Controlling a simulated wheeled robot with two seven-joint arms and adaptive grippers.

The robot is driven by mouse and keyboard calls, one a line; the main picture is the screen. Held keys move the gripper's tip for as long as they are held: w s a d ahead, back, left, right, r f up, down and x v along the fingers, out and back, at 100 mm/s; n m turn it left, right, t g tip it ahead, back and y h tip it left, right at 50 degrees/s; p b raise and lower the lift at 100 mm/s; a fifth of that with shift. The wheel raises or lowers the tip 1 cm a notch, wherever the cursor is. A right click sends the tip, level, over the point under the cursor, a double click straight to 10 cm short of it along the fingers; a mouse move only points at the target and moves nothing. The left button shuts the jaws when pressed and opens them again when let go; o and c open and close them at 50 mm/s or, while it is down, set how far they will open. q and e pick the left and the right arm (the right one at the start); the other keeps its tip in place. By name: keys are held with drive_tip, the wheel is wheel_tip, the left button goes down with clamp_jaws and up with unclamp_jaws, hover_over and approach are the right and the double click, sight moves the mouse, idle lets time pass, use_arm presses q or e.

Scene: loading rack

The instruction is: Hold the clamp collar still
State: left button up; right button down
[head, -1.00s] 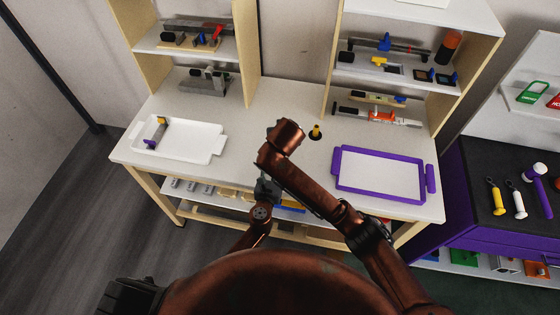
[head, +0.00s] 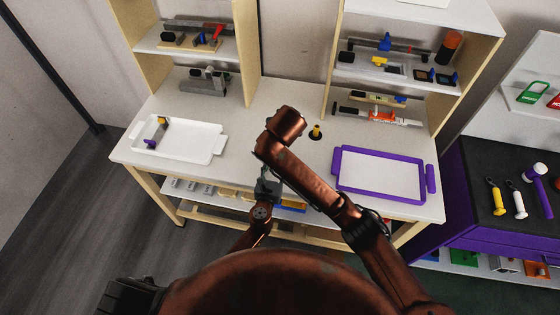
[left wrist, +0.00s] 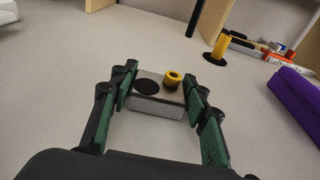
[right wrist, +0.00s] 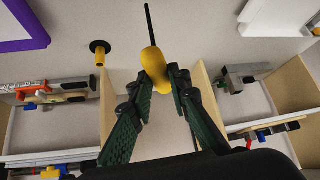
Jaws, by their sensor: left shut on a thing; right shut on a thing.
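In the left wrist view, the clamp collar appears to be a grey block (left wrist: 150,100) with a round dark spot and a yellow ring-shaped piece (left wrist: 172,79) on top. My left gripper (left wrist: 158,98) is shut on it, one green finger on each side. My right gripper (right wrist: 162,84) is shut on the yellow handle of a tool (right wrist: 154,65) with a thin black shaft. In the head view its fingers are hidden behind my right arm.
A yellow post on a black base (head: 316,132) stands on the table. A white tray (head: 205,150) holding a small yellow and purple item is at left. A purple-rimmed tray (head: 338,170) is at right. Loaded shelves (head: 405,58) stand behind.

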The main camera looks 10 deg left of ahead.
use_arm(q)
drive_tip(key=o, duration=1.5)
drive_tip(key=s+r, duration=0.1)
drive_tip(key=s, duration=1.1)
drive_tip(key=shift+r, duration=0.4)
